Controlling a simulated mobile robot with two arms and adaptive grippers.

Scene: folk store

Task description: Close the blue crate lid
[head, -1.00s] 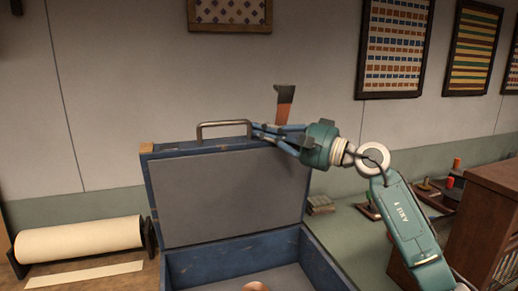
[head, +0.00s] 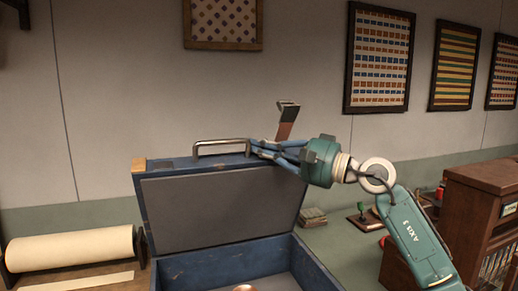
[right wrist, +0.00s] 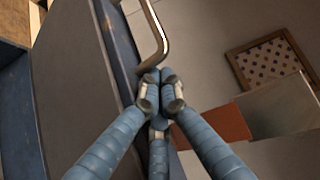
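The blue crate (head: 303,268) stands in front of me. Its lid (head: 225,200) is raised, its grey inner face towards me. A metal handle (head: 222,143) rises from the lid's top edge; it also shows in the right wrist view (right wrist: 160,35). My right gripper (head: 254,146) reaches in from the right over the lid's top edge, at the handle's right end. In the right wrist view my gripper's fingertips (right wrist: 160,91) are together beside the handle's lower end; a firm hold on it does not show. My left gripper is out of view.
A brown and grey item (head: 287,120) shows behind my right gripper. A paper roll (head: 70,249) lies left of the crate. A wooden cabinet (head: 480,215) stands at right. A copper-coloured round thing (head: 245,288) shows inside the crate. Framed patterns hang on the wall.

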